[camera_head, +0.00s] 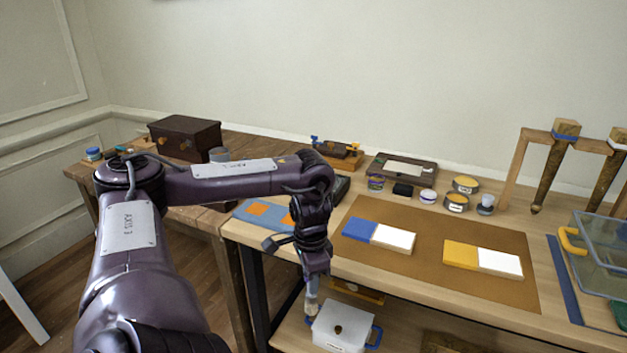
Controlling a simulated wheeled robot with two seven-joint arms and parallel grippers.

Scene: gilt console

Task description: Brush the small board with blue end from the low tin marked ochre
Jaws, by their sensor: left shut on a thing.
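A small board with a blue end (361,229) and a white end lies on the brown mat (440,233). Several tins stand behind the mat. My left gripper (313,280) points down at the table's front edge, left of the boards. It is shut on a slim pale thing (312,304), perhaps a brush, mostly hidden by the gripper. My right gripper is not in view.
A board with a yellow end (461,254) lies right of the blue-ended one. A dark tray (402,168) and a dark chest (185,137) stand behind. A white box (343,330) sits below.

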